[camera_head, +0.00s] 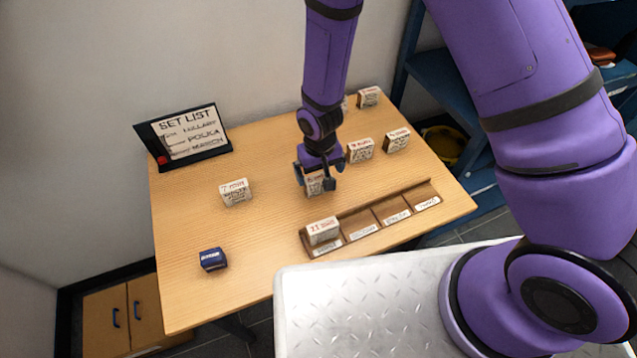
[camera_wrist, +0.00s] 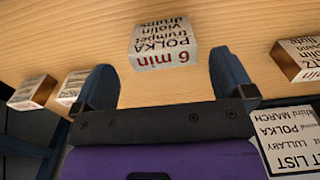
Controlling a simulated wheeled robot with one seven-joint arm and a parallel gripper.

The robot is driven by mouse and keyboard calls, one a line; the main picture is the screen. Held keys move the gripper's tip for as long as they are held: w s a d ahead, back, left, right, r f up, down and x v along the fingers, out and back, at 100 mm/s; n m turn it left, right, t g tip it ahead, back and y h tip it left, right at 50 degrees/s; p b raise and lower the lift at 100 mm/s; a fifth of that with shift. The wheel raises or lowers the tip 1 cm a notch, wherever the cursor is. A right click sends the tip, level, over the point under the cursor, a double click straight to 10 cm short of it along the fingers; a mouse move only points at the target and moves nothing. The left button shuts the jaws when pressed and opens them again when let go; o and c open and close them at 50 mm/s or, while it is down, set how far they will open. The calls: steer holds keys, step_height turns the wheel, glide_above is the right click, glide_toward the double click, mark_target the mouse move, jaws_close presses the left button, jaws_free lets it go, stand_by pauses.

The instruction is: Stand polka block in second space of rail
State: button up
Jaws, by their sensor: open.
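The polka block (camera_wrist: 163,45), white with red "6 min" and black "POLKA" lettering, stands on the table between and just beyond my gripper's fingertips in the wrist view. It also shows in the head view (camera_head: 314,187), partly hidden by my gripper (camera_head: 316,180). My gripper (camera_wrist: 163,62) is open, with one finger on each side of the block and visible gaps. The wooden rail (camera_head: 372,216) lies along the table's near right edge, divided into several labelled spaces. A white block (camera_head: 323,231) sits in its leftmost space; the second space (camera_head: 358,222) is empty.
Other white blocks stand at left (camera_head: 235,192), right of my gripper (camera_head: 360,150), farther right (camera_head: 397,140) and at the back (camera_head: 367,97). A set list board (camera_head: 190,135) reads lullaby, polka, march. A dark blue object (camera_head: 212,259) lies front left.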

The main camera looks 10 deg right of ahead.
mark_target(318, 177)
steer(key=shift+w+a+f, duration=0.1)
steer(key=shift+w+f, duration=0.05)
steer(key=shift+f, duration=1.4)
steer(key=shift+w+a+f, duration=0.1)
steer(key=shift+w+f, duration=0.05)
steer(key=shift+f, duration=1.35)
steer(key=c, duration=0.9)
steer(key=shift+c, duration=0.2)
steer(key=shift+r, duration=0.2)
